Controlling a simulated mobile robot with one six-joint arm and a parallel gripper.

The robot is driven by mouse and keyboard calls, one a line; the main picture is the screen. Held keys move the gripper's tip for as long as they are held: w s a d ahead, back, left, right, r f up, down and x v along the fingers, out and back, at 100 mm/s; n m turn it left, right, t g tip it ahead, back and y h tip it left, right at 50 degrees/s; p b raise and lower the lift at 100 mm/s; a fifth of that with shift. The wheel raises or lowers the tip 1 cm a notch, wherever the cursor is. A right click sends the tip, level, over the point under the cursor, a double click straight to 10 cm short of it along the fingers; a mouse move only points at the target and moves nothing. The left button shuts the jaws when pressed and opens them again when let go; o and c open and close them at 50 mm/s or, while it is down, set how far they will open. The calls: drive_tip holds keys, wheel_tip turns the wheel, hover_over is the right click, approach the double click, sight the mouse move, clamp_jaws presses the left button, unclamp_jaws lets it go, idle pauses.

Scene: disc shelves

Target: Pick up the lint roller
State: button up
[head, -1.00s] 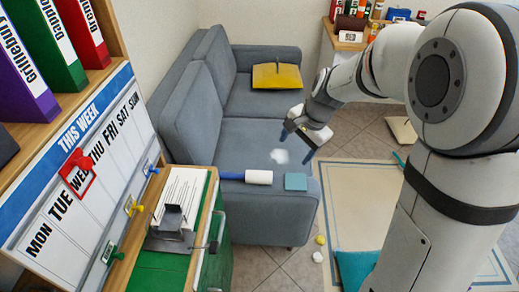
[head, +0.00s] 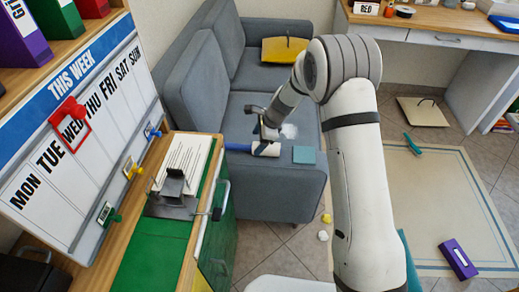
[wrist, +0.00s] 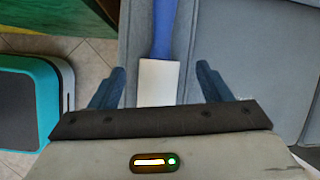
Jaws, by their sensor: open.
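The lint roller (head: 267,149) has a white roll and a blue handle and lies on the grey sofa (head: 290,182), near its front arm. In the wrist view the white roll (wrist: 157,83) sits between the two blue fingers of my gripper (wrist: 160,88), with a gap on each side. The blue handle points away from my gripper, toward the top of that view. My gripper (head: 266,138) is open and over the roll in the head view. The near end of the roll is hidden by the gripper body in the wrist view.
A teal square (head: 304,154) lies right of the roller, and a white patch (head: 289,131) is behind it. A yellow cushion (head: 284,50) is further back on the sofa. A wooden cabinet (head: 205,220) stands at the left, with a calendar board (head: 85,130) above.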

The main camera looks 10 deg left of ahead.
sight(254, 144)
drive_tip(key=x, duration=0.4)
drive_tip(key=shift+s+a+f, duration=0.1)
drive_tip(key=shift+s+a, duration=0.05)
drive_tip(key=c, duration=1.1)
